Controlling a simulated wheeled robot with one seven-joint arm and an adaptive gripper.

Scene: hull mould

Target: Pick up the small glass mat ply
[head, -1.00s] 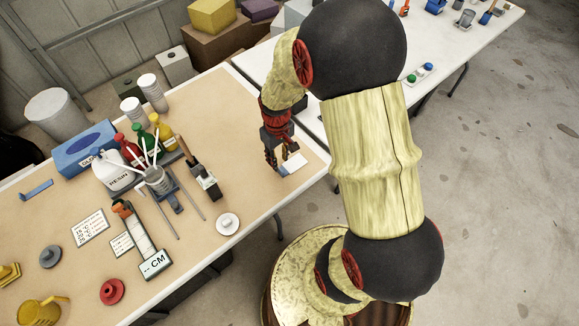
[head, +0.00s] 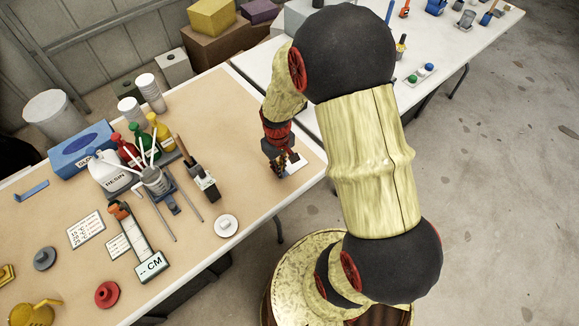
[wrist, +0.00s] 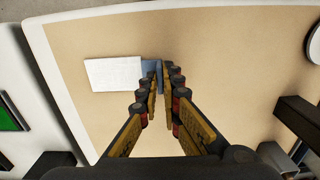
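The small glass mat ply (wrist: 114,73) is a flat white rectangle on the tan bench top in the wrist view. A blue piece (wrist: 151,72) adjoins its right end; I cannot tell whether it is a tab or a separate block. The ply's pale edge also shows in the head view (head: 295,167), partly hidden by my gripper. My gripper (wrist: 161,72) points down at the blue piece, its fingers close together with a narrow gap and blue showing at the tips. No firm contact can be made out.
The tan bench (head: 255,205) is clear around the ply, near its right corner. To the left are a brush-like tool (head: 199,175), a white disc with a knob (head: 226,225), a resin jug (head: 110,172) and several bottles. A white table (head: 440,60) stands behind.

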